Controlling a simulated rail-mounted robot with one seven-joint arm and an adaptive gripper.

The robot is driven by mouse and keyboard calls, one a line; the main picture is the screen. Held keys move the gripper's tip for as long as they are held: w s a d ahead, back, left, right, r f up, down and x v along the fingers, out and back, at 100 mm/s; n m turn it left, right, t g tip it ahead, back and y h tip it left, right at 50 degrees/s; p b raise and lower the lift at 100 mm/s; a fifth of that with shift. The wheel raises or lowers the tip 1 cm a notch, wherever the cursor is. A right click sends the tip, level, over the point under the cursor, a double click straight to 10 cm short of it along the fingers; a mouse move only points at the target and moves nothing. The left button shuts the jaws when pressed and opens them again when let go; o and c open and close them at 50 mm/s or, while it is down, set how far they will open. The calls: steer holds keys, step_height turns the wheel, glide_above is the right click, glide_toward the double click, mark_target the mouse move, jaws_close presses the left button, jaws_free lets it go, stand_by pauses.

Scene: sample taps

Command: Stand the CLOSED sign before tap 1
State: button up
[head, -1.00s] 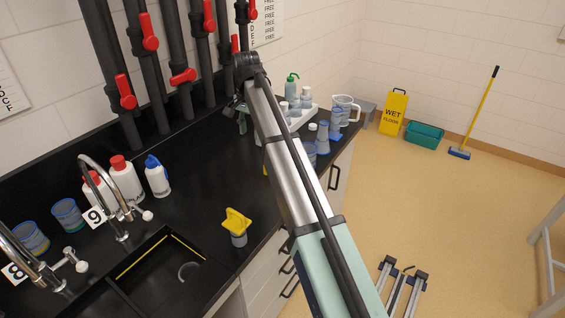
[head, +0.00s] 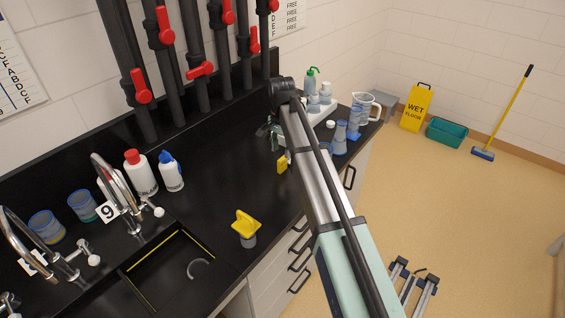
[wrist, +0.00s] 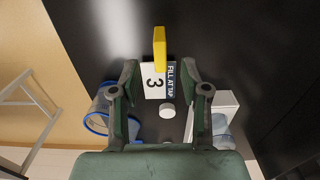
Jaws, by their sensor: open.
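No sign reading CLOSED can be made out, and no tap marked 1 is in view. My gripper (wrist: 160,78) is open over the dark bench, with its two green fingers apart. Between and just beyond the fingertips is a white card (wrist: 152,80) reading "FILL AT TAP 3". A small yellow piece (wrist: 160,48) is at the card's far edge, and I cannot tell if they are joined. In the head view my gripper (head: 272,136) is partly hidden by my arm, near a small yellow piece (head: 282,163) on the bench.
A yellow-topped grey item (head: 245,228) stands at the bench front by the sink (head: 165,270). Taps stand at left, one with a 9 card (head: 107,212). Bottles (head: 140,174) stand behind. Blue-rimmed beakers (head: 340,138) and a white tray (head: 322,113) are beyond the arm.

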mark_target(282, 158)
steer(key=shift+w+d+f+p, duration=0.1)
steer(key=shift+f+p, duration=0.55)
steer(key=shift+f, duration=0.8)
steer(key=shift+w+f+p, duration=0.1)
steer(key=shift+f+p, duration=0.5)
steer(key=shift+f, duration=0.85)
jaws_close()
